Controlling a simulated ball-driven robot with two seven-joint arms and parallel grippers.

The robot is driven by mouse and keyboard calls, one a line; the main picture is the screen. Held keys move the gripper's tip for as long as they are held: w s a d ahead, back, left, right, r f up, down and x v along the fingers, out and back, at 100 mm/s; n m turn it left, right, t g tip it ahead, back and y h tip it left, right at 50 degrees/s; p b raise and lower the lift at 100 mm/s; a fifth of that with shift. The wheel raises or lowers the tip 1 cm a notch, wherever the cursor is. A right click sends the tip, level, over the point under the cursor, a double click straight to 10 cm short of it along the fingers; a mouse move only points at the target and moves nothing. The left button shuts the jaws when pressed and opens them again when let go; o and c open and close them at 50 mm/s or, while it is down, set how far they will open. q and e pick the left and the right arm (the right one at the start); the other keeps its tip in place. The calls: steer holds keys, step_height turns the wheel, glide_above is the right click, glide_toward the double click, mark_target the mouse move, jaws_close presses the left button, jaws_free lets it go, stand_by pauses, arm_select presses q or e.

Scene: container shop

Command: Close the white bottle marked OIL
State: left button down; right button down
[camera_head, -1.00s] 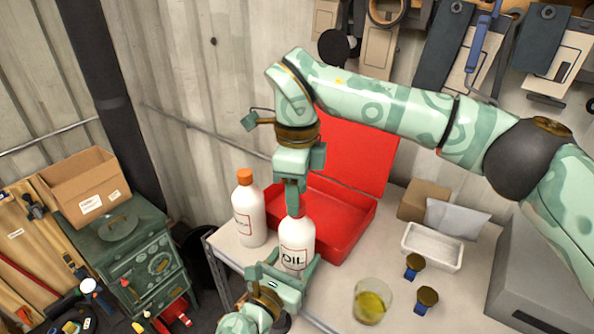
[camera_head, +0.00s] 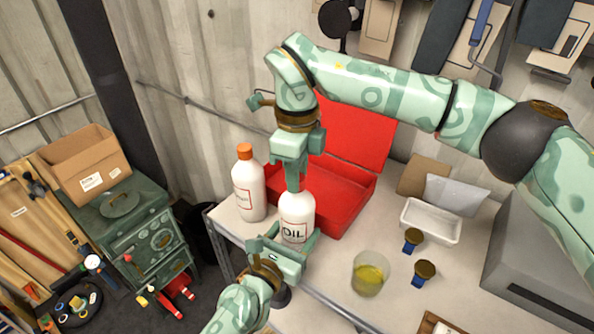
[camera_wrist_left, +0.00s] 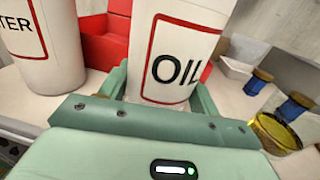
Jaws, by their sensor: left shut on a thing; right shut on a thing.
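The white bottle marked OIL (camera_head: 297,212) stands upright near the front edge of the table. It also shows in the left wrist view (camera_wrist_left: 182,35), with its red-framed label facing me. My left gripper (camera_head: 284,242) is shut around its lower body, one finger on each side. My right gripper (camera_head: 294,183) points straight down over the bottle's mouth and is shut at its top. The cap there is hidden by the fingers, so I cannot tell how it sits on the neck.
A second white bottle with an orange cap (camera_head: 250,190) stands close on the left. An open red case (camera_head: 340,205) is behind. To the right are a glass of yellow liquid (camera_head: 369,272), two dark-capped items (camera_head: 424,270) and a white tray (camera_head: 431,221).

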steer(key=m, duration=0.9)
steer(key=shift+m, duration=0.4)
steer(key=c, duration=1.1)
jaws_free()
steer(key=shift+c, duration=0.2)
steer(key=shift+r, duration=2.3)
steer(key=shift+c, duration=0.3)
